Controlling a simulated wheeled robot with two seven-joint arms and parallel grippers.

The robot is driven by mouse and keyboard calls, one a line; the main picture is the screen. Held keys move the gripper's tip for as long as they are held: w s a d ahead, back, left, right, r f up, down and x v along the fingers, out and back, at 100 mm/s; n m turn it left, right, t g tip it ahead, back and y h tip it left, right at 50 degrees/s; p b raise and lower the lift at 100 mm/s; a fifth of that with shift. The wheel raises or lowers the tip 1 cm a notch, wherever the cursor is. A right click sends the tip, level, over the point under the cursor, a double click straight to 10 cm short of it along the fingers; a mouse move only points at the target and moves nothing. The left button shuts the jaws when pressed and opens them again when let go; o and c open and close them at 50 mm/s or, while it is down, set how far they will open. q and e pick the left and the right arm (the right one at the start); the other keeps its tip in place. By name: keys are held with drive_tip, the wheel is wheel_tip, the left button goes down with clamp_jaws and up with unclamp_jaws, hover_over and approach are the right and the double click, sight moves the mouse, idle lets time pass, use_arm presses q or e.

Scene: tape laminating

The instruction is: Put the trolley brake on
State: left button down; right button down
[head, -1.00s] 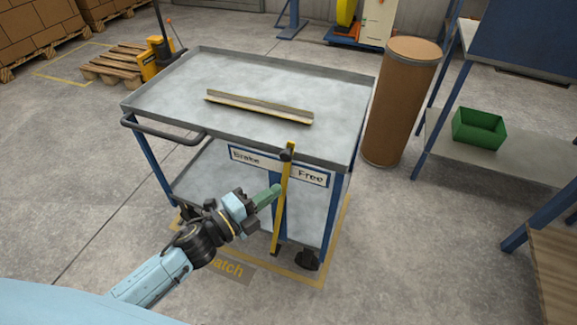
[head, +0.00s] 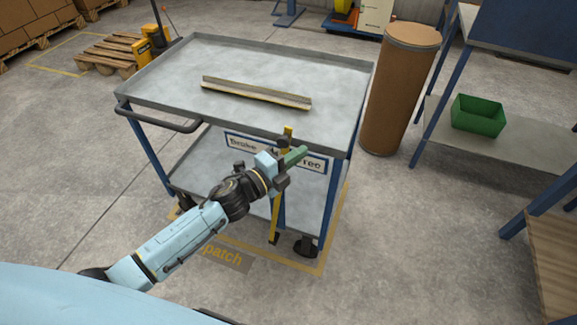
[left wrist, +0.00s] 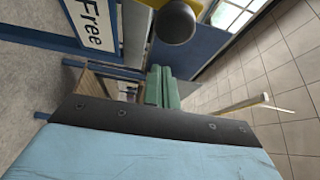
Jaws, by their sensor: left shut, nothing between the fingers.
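The trolley (head: 230,128) is a grey two-shelf cart with blue legs. A yellow brake lever (head: 275,222) with a dark knob (head: 284,142) stands nearly upright on its front, between the Brake label (head: 243,143) and the partly covered Free label (head: 316,164). My left gripper (head: 298,156) is shut and empty. Its green fingers cross in front of the lever just below the knob, with tips on the Free side; I cannot tell whether they touch. The left wrist view shows the shut fingers (left wrist: 162,88), the knob (left wrist: 174,23) and the Free label (left wrist: 91,25). My right gripper is out of view.
An angled metal strip (head: 256,92) lies on the trolley top. A brown drum (head: 398,95) stands close to its right. A bench with a green bin (head: 478,116) is farther right. A push handle (head: 158,122) juts out at the left.

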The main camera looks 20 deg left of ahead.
use_arm(q)
drive_tip(key=shift+w+a+f, duration=0.1)
drive_tip(key=shift+w+a, duration=0.05)
drive_tip(key=shift+a, duration=1.3)
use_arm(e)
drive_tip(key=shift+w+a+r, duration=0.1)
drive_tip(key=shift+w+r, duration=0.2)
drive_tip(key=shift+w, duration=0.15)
use_arm(q)
drive_tip(key=shift+a, duration=0.15)
